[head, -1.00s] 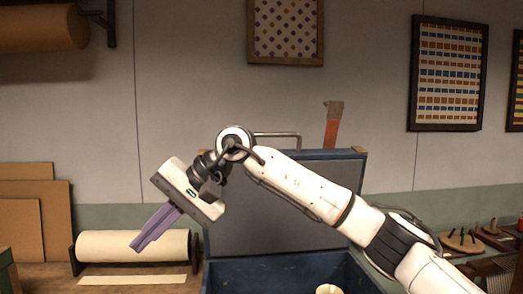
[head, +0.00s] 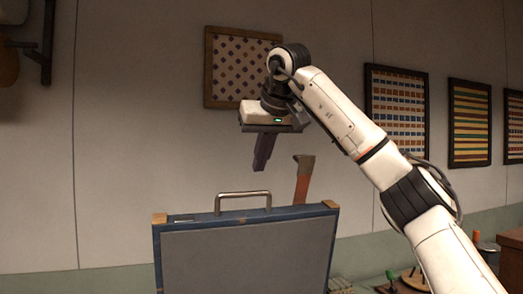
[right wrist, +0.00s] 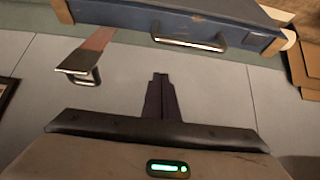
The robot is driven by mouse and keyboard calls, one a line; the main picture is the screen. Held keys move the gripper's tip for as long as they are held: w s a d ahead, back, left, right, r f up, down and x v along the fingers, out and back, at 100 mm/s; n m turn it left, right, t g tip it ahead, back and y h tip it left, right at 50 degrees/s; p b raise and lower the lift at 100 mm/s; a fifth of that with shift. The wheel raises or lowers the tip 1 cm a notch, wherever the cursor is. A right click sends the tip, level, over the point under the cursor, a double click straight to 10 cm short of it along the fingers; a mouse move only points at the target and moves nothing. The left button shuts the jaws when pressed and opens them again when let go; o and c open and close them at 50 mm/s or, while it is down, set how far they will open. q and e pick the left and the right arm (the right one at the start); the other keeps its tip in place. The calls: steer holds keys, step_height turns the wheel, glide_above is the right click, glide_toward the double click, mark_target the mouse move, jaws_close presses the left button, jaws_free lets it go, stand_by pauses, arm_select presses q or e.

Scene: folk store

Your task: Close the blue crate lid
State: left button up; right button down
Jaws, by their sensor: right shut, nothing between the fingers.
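The blue crate lid (head: 245,262) stands open and upright, with its grey inner face towards me. A metal handle (head: 243,196) rises from its top edge and wooden corners sit at each end. The lid edge and handle also show upside down at the top of the right wrist view (right wrist: 180,18). My right gripper (head: 260,168) is in the air above the handle, apart from it, with its purple fingers pointing down. It is shut and empty. The fingertips show in the right wrist view (right wrist: 160,77). The crate's box is out of view. My left gripper is not in view.
An orange-handled tool (head: 302,182) stands behind the lid at its right. Framed patterned panels (head: 397,112) hang on the wall behind. Small pegged items (head: 405,280) are at the lower right. The space left of the lid is clear.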

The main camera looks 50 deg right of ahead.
step_height(320, 180, down, 4)
steer(key=shift+s+a+f, duration=0.25)
steer(key=shift+s, duration=0.15)
stand_by(0.4)
